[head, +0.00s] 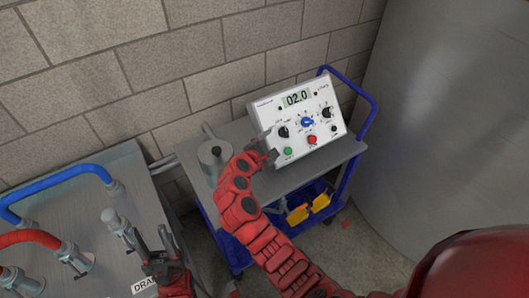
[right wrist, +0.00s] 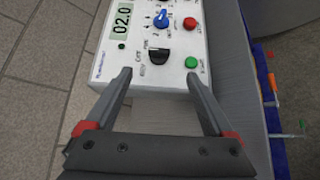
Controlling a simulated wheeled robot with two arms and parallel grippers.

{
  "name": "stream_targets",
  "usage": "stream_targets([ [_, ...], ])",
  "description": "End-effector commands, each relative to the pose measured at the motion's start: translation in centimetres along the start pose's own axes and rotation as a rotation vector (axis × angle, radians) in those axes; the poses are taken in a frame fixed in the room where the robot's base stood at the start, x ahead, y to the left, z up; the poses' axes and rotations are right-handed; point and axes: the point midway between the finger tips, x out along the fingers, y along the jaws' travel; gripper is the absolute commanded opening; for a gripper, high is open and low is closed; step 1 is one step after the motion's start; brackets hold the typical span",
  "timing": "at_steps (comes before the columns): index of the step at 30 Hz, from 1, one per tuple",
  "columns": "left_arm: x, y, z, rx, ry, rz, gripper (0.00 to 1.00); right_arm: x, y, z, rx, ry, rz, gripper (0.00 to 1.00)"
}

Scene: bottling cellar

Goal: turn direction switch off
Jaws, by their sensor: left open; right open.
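A white control box (head: 300,118) with a display reading 02.0 stands tilted on a grey cart top. Its face has a left black knob (head: 283,132), a blue knob (head: 307,121) and a right black knob (head: 326,112). I cannot surely read which is the direction switch. My right gripper (head: 267,150) is open at the box's lower left. In the right wrist view its open fingers (right wrist: 158,78) point at the left black knob (right wrist: 158,53), which shows between and just beyond the tips, apparently untouched. My left gripper (head: 153,243) is open and empty at the lower left.
A green button (head: 288,151) and a red button (head: 312,140) sit below the knobs. A grey lidded pot (head: 214,153) stands left of the box. Blue hose (head: 60,180) and red hose (head: 30,237) lie near my left gripper. A large steel tank (head: 450,130) is at right.

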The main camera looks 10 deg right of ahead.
Motion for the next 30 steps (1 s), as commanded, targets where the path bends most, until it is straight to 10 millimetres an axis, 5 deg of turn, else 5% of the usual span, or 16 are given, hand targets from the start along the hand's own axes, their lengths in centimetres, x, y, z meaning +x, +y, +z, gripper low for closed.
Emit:
stream_targets([
  [9,-1.3,0.1,0.2,0.000,0.000,0.000,0.50,-4.1,0.1,-0.1,0.003,0.004,0.003,0.88],
  [30,-1.3,0.1,0.2,0.000,0.000,0.000,0.50,-4.4,0.0,0.0,0.002,0.002,0.001,0.88],
])
